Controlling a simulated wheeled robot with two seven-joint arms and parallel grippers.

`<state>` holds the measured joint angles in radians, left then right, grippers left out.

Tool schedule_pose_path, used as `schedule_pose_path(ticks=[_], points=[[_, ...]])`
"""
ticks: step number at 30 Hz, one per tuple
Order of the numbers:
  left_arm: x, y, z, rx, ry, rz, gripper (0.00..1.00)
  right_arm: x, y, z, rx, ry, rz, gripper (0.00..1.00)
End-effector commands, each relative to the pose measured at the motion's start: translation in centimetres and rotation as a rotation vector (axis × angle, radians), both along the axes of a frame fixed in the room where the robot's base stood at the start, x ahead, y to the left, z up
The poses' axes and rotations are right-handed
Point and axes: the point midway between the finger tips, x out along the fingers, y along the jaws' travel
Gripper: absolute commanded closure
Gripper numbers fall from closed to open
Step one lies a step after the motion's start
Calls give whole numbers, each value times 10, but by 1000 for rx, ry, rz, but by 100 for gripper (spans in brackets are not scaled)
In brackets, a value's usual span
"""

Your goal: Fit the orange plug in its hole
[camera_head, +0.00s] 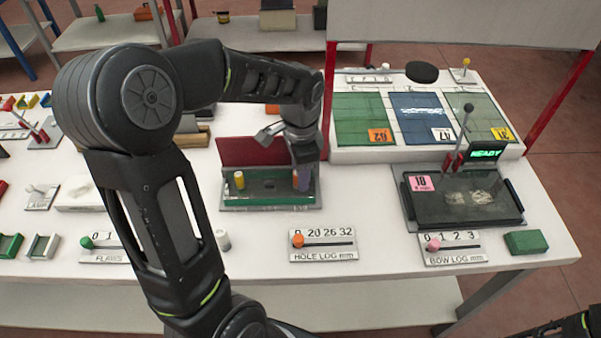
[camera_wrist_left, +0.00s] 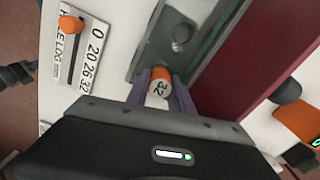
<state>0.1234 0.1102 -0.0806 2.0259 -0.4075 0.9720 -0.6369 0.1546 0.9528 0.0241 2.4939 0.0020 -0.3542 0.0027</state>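In the head view my left gripper (camera_head: 301,180) is at the right end of a green fixture (camera_head: 270,205), and the plug is mostly hidden by the fingers. A dark round spot, seemingly a hole (camera_head: 268,183), shows in the middle of the fixture. It also shows in the left wrist view (camera_wrist_left: 180,36). Whether the plug's lower end is seated is hidden.
A yellow plug (camera_head: 239,180) stands at the fixture's left end, before a red back panel (camera_head: 245,151). A white cylinder (camera_head: 222,240) and the hole log slider (camera_head: 322,245) are in front. A dark tray (camera_head: 420,213) stands right. Table between them is clear.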

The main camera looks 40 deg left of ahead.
Motion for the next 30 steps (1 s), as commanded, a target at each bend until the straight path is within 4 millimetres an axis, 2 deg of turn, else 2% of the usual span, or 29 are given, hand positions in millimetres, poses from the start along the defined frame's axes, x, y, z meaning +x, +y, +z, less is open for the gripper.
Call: schedule_pose_path(ticks=[3,11,17,20,30], points=[[0,0,0,1,1,0,63,0,0,0,0,0,0,57],[0,0,0,1,1,0,63,0,0,1,0,0,0,57],[1,0,12,0,-1,0,63,0,0,1,0,0,0,57],[1,0,27,1,-4,1,63,0,0,1,0,0,0,57],[0,0,96,0,-3,0,63,0,0,-2,1,-1,1,57]])
